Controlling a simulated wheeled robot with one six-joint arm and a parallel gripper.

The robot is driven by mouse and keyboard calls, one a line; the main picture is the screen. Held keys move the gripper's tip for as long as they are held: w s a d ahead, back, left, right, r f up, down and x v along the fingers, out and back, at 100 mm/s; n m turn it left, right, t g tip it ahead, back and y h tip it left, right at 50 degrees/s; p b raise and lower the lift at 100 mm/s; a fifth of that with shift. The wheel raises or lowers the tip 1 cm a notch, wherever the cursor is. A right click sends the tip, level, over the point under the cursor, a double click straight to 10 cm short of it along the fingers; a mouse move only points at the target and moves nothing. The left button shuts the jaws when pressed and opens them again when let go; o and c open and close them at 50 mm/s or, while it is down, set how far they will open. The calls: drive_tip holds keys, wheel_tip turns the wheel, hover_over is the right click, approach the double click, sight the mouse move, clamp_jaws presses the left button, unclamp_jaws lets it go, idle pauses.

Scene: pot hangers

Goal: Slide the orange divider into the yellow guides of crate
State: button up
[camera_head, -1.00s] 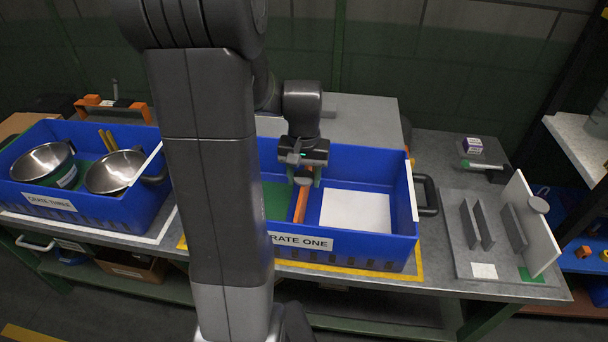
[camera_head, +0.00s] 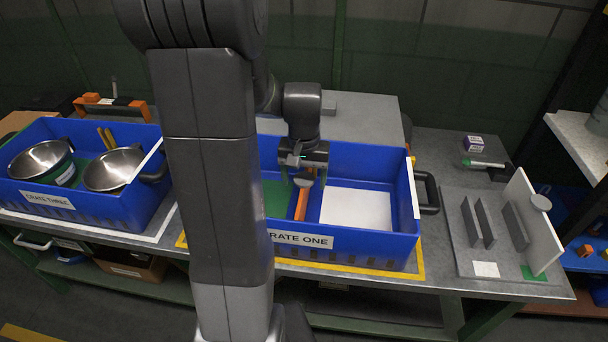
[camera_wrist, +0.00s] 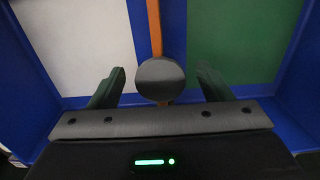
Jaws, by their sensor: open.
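The orange divider (camera_head: 301,203) stands on edge inside the blue crate one (camera_head: 342,240), between its green floor part and its white floor part. In the wrist view the divider (camera_wrist: 155,30) shows as a thin orange strip with a round grey knob (camera_wrist: 160,79) on top. My gripper (camera_head: 304,178) is just above the divider. In the wrist view its two fingers (camera_wrist: 160,88) are apart, one on each side of the knob, with gaps on both sides. I cannot make out the yellow guides, so I cannot tell how the divider sits in them.
Crate three (camera_head: 95,206), with metal pans (camera_head: 115,168), stands at the left. A grey rack plate (camera_head: 459,235) with upright plates and a white panel (camera_head: 529,220) stands at the right. My arm hides the left part of crate one.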

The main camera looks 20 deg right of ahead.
wheel_tip(320, 180, up, 14)
idle(0.5)
drive_tip(key=shift+f, duration=0.1)
wheel_tip(320, 180, down, 14)
drive_tip(key=shift+r, duration=0.35)
idle(0.5)
drive_tip(key=shift+a, duration=0.1)
